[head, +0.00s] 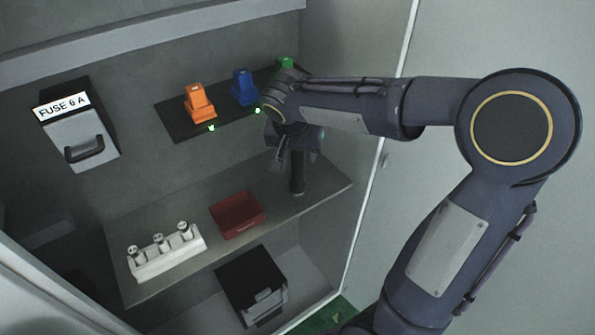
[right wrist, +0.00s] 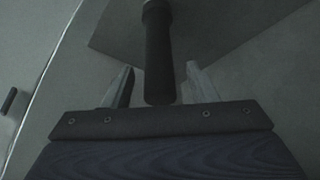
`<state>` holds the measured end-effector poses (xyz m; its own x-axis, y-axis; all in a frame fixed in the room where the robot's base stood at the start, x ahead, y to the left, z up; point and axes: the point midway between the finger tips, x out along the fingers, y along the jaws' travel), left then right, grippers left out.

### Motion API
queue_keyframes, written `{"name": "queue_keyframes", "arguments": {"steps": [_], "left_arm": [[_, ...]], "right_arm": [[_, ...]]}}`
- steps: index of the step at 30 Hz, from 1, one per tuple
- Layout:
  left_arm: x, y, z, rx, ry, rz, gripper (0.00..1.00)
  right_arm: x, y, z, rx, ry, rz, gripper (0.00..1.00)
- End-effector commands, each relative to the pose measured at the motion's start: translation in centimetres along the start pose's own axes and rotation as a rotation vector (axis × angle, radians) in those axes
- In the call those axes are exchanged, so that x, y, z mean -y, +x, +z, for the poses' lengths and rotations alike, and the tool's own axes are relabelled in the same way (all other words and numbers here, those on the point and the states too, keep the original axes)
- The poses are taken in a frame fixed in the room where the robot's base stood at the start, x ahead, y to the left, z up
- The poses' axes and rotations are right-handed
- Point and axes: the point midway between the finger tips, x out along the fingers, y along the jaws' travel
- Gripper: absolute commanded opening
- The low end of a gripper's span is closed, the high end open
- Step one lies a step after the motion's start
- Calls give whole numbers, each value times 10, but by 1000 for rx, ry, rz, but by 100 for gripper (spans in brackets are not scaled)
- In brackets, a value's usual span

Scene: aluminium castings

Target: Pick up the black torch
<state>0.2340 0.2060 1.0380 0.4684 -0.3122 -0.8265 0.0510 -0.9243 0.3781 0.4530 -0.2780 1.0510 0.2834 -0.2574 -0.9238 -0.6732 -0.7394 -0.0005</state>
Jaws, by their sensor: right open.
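The black torch (head: 297,178) stands upright on the right part of the grey shelf, its upper part close to my right gripper (head: 288,160). In the right wrist view the torch (right wrist: 158,55) is a dark cylinder reaching down between the two fingers of my right gripper (right wrist: 160,78). The fingers are apart, with a gap visible on each side of the torch. My left gripper is not in view.
On the same shelf (head: 325,188) are a red bin (head: 237,214) and a white fuse holder (head: 165,252). Orange (head: 200,104) and blue (head: 243,88) devices sit on a black rack above. A fuse box (head: 77,125) hangs left. A black box (head: 250,283) lies below. The cabinet edge (head: 378,165) is right.

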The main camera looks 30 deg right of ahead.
Motion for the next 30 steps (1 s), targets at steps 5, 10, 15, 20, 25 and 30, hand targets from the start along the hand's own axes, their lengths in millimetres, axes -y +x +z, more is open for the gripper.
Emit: {"name": "queue_keyframes", "arguments": {"steps": [5, 10, 15, 20, 25, 30], "left_arm": [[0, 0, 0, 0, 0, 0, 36], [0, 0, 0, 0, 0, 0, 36], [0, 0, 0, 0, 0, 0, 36], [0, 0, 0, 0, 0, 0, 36], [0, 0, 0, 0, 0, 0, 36], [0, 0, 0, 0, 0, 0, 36]], "right_arm": [[0, 0, 0, 0, 0, 0, 34], [0, 0, 0, 0, 0, 0, 12], [0, 0, 0, 0, 0, 0, 0], [0, -1, 0, -1, 0, -1, 0], [0, -3, -1, -2, 0, -1, 0], [0, -16, -7, -4, 1, -2, 0]]}}
